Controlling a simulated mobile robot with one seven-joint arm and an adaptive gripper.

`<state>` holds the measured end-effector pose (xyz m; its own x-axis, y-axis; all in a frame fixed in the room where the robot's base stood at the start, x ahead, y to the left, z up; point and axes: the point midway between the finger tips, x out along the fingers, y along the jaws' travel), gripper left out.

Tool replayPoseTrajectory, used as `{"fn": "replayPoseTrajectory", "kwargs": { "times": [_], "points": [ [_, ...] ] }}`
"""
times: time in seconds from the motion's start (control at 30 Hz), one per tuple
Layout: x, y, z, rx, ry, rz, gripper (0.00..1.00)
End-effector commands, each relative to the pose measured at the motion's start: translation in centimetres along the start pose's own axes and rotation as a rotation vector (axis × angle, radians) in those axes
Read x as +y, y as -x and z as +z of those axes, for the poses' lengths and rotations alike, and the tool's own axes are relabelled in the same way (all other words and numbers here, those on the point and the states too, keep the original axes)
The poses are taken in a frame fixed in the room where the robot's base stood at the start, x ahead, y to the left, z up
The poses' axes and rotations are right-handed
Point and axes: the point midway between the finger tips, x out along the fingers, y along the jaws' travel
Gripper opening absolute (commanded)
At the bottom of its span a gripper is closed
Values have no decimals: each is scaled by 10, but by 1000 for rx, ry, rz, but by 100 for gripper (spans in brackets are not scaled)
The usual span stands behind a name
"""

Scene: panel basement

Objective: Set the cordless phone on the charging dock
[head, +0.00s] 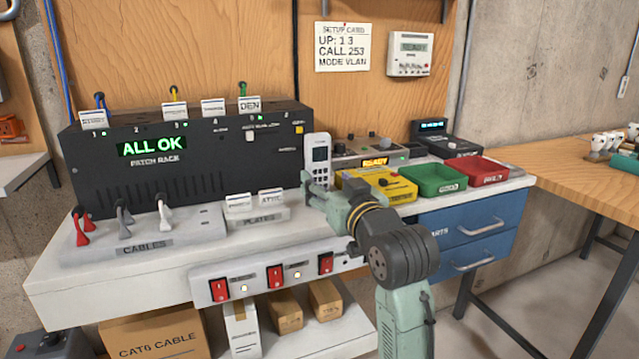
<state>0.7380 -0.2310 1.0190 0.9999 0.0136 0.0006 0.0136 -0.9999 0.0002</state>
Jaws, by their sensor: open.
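The white cordless phone (319,153) stands upright on the bench, at the right end of the black patch rack. Its screen and keypad face me. My gripper (311,184) is open at the phone's lower part, and its fingers overlap the phone's lower left side in the picture. I cannot tell if they touch it. The phone's foot is hidden behind my gripper, so I cannot see what it stands on. No charging dock is clearly visible.
The patch rack (190,165) reads ALL OK. Right of my gripper are a yellow tester (375,188), a green bin (436,183) and a red bin (478,172). A cable holder (145,248) and plates holder (255,222) stand in front of the rack. A switch strip (250,290) runs along the front edge.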

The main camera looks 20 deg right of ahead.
Motion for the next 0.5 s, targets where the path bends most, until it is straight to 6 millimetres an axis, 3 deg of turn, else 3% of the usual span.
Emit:
{"fn": "replayPoseTrajectory", "kwargs": {
  "times": [0.2, 0.5],
  "points": [
    [1, 41, 0, 2, 0, 1, 59],
    [0, 57, 0, -1, 0, 0, 59]
  ]
}}
